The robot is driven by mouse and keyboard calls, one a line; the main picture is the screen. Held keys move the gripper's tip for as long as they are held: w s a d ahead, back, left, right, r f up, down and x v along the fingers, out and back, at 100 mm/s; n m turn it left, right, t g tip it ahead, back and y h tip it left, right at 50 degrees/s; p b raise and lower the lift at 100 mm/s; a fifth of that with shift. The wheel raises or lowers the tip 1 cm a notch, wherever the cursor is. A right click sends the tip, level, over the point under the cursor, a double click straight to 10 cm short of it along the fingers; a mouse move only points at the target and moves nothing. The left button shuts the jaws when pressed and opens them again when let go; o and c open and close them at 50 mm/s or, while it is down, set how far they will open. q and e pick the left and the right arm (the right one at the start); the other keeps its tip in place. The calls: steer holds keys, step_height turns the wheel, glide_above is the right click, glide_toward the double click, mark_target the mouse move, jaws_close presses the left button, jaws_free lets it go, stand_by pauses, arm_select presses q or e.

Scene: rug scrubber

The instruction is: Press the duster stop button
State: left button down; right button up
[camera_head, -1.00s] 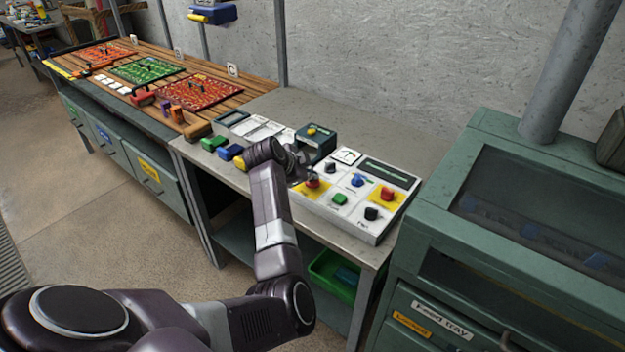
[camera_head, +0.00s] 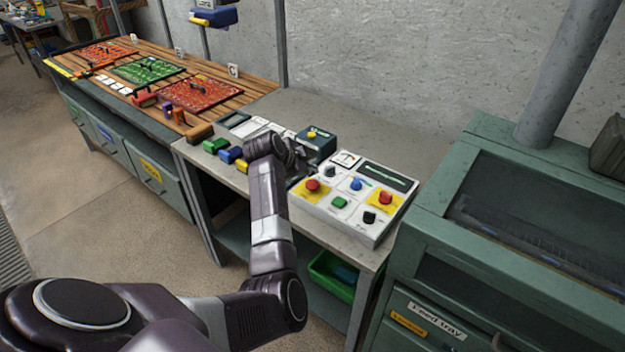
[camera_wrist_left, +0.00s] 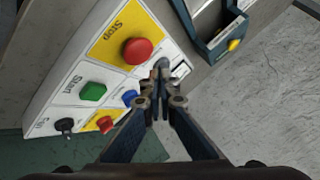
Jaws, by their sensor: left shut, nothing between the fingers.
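A white control panel (camera_head: 352,212) sits on the bench. Near its left end is a red button (camera_head: 312,185) on a yellow square; in the left wrist view this red button (camera_wrist_left: 137,50) is labelled "Stop". A second red button (camera_head: 386,196) on yellow is farther right on the panel. A green button (camera_head: 339,202), labelled "Start" in the left wrist view, is near the front. My left gripper (camera_wrist_left: 158,70) is shut and empty, its tips beside the Stop button and over a grey knob (camera_wrist_left: 162,64). Contact cannot be told. My right gripper is out of view.
A dark green box with a yellow knob (camera_head: 312,133) stands behind the panel, close to my gripper. Green and blue blocks (camera_head: 231,155) lie left of my arm. A green cabinet machine (camera_head: 440,215) stands to the right.

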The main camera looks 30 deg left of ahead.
mark_target(311, 185)
arm_select(q)
step_height(311, 185, up, 3)
steer(key=shift+r+p, duration=0.15)
steer(key=shift+p, duration=1.05)
steer(key=shift+s, duration=0.1)
